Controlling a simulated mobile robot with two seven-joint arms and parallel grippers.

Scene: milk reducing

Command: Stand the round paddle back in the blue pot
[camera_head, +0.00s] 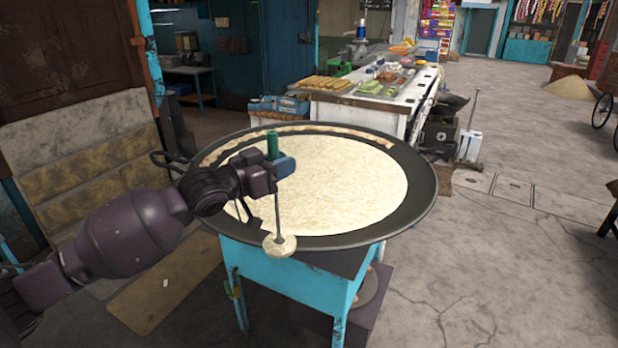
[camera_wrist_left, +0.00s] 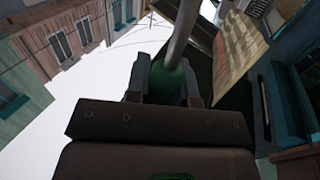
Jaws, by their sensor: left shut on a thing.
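The round paddle hangs upright from my left gripper (camera_head: 283,167), with its green handle (camera_head: 272,146) between the fingers. Its thin rod runs down to a pale round disc (camera_head: 280,246) at the near rim of the large pan. Whether the disc touches the rim I cannot tell. In the left wrist view, my left gripper (camera_wrist_left: 170,85) is shut around the green handle (camera_wrist_left: 168,86), and the grey rod (camera_wrist_left: 181,35) extends away from it. I cannot pick out the blue pot with certainty. My right gripper is not in view.
A wide dark pan (camera_head: 424,195) of milk stands on a turquoise stand (camera_head: 290,284). Behind it is a white food cart (camera_head: 340,106) with trays, a small blue cylinder (camera_head: 361,31) and blue boxes (camera_head: 292,105) beside it. The paved floor at right is mostly open.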

